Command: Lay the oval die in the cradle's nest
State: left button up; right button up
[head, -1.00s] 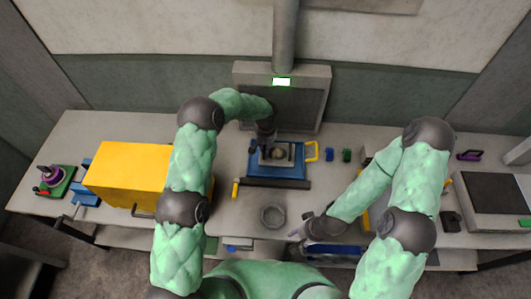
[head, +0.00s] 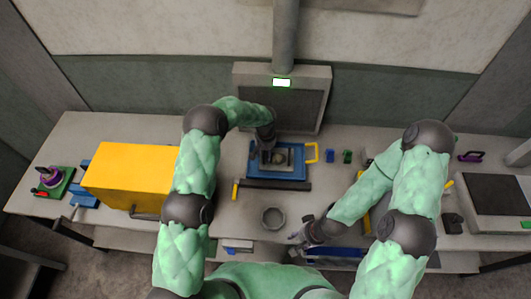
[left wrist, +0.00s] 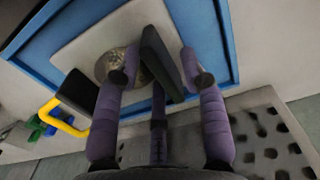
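The cradle is a pale plate (left wrist: 80,43) with two dark blocks standing on it, in a blue tray (head: 262,174) at the middle of the bench. A rounded, mottled metallic piece (left wrist: 113,64), which looks like the oval die, lies between the blocks; it also shows in the head view (head: 281,159). My left gripper (left wrist: 160,76) is open above the cradle, its purple fingers apart. One fingertip overlaps the metallic piece in view, and a dark block shows between the fingers. Contact cannot be told. My right gripper (head: 296,238) is low near the bench's front edge, its fingers unclear.
A yellow box (head: 128,170) stands left of the tray. A grey hooded unit (head: 312,75) stands behind. Small blue and green blocks (head: 338,156) lie to the right.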

pick_arm(q)
jog(key=shift+r, duration=0.1)
pick_arm(e)
jog(key=shift+r, duration=0.15)
